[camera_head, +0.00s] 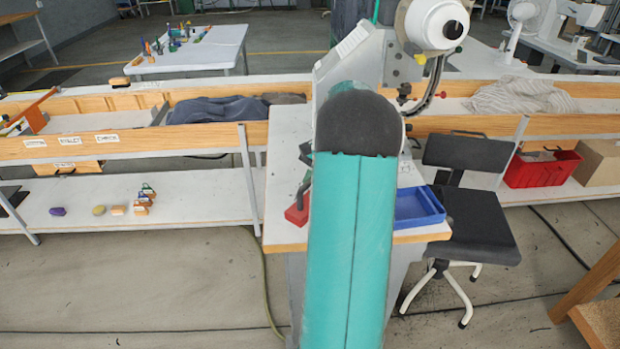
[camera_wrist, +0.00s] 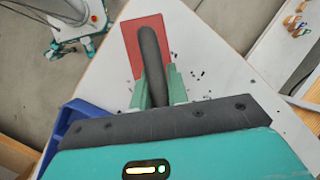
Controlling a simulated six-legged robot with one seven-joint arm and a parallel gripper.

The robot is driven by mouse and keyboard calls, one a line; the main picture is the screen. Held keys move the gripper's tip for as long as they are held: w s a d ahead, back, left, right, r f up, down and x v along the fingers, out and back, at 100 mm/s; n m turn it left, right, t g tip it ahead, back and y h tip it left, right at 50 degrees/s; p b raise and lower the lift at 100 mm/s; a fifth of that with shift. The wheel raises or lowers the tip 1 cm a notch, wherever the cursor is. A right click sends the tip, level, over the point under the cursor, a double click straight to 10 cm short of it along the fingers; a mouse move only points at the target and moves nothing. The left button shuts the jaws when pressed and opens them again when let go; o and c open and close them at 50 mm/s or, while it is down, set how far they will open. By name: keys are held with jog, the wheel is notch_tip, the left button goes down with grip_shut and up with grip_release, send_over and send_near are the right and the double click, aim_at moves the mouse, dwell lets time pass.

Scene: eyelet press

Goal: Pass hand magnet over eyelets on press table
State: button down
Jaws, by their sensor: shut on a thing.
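The hand magnet has a red plate (camera_wrist: 147,32) and a dark bar handle (camera_wrist: 150,55). My gripper (camera_wrist: 156,80) is shut on the handle, with one green finger on each side. The magnet is over the white press table (camera_wrist: 213,45); I cannot tell whether it touches the top. Small dark eyelets (camera_wrist: 201,74) lie scattered on the table, mostly right of the magnet in the wrist view. In the head view a red corner of the magnet (camera_head: 296,214) shows left of my teal arm, which hides most of the table (camera_head: 283,150).
A blue tray (camera_head: 418,207) sits at the table's right edge. The press with its white wheel (camera_head: 436,24) stands behind my arm. A black chair (camera_head: 470,205) is close on the right. A long bench (camera_head: 190,195) with cloth runs behind.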

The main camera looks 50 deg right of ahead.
jog(key=shift+w+f, duration=0.15)
jog(key=shift+f, duration=0.4)
jog(key=shift+w+a+f, duration=0.1)
jog(key=shift+w+a, duration=0.2)
jog(key=shift+w, duration=0.7)
jog(key=shift+w+a+f, duration=0.1)
jog(key=shift+w+a, duration=0.15)
jog(key=shift+w, duration=0.75)
jog(key=shift+w+d+r, duration=0.1)
jog(key=shift+w+d, duration=0.45)
jog(key=shift+w, duration=0.25)
jog(key=shift+w+d+r, duration=0.1)
jog(key=shift+w+d, duration=0.45)
jog(key=shift+w, duration=0.2)
jog(key=shift+w+d, duration=0.55)
jog(key=shift+w, duration=0.25)
jog(key=shift+s+d, duration=0.1)
jog(key=shift+s, duration=6.85)
